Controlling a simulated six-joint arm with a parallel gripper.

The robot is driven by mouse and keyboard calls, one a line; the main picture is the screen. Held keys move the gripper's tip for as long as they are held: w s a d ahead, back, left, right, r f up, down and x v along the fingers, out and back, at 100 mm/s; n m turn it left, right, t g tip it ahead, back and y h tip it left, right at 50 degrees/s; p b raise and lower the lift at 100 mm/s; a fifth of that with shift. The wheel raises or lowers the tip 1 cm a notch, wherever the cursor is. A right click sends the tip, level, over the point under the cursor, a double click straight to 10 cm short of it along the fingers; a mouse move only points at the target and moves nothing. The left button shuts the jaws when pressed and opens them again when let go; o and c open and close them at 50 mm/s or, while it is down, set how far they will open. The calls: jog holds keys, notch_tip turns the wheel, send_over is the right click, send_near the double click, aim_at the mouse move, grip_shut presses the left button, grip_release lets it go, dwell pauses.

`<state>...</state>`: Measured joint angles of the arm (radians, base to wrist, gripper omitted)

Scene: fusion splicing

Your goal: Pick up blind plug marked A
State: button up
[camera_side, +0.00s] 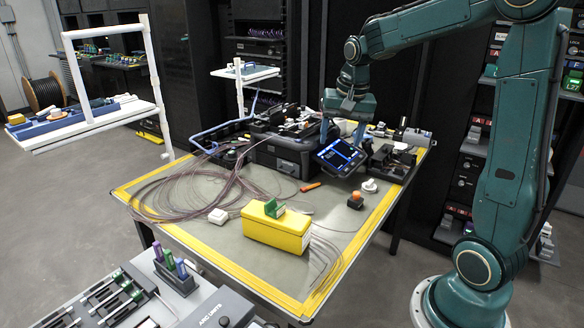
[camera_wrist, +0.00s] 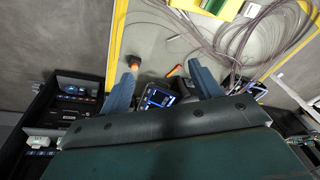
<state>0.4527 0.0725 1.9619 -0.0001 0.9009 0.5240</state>
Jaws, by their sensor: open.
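My gripper (camera_side: 342,132) is open and empty, pointing down above the back right part of the work table, near the tilted splicer screen (camera_side: 340,157). In the wrist view my gripper (camera_wrist: 163,66) shows its two blue fingers wide apart, with the screen (camera_wrist: 158,98) below and between them. On the dark rack at the right, a red and white piece (camera_side: 474,134) seems to carry a letter A, too small to read surely. Whether it is the blind plug marked A, I cannot tell. It is far to the right of my gripper and apart from it.
The yellow-edged table (camera_side: 200,222) carries a black fusion splicer (camera_side: 282,153), loose looped fibre and a yellow box (camera_side: 276,227) with a green piece on top. An orange-topped black knob (camera_side: 355,200) and a white piece (camera_side: 369,186) stand near the right edge. Bare tabletop lies around them.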

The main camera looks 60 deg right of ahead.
jog(key=w+d+f+m+g, duration=0.1)
jog(key=w+d+f+m, duration=0.25)
jog(key=d+f, duration=0.6)
jog(key=m+g+y, duration=0.1)
jog(key=m, duration=0.4)
send_over(357, 193)
notch_tip(357, 193, down, 6)
jog(key=shift+n, duration=0.25)
jog(key=shift+f, duration=4.4)
jog(key=shift+f, duration=0.1)
jog(key=shift+f, duration=2.45)
jog(key=shift+c, duration=0.4)
jog(key=c, duration=1)
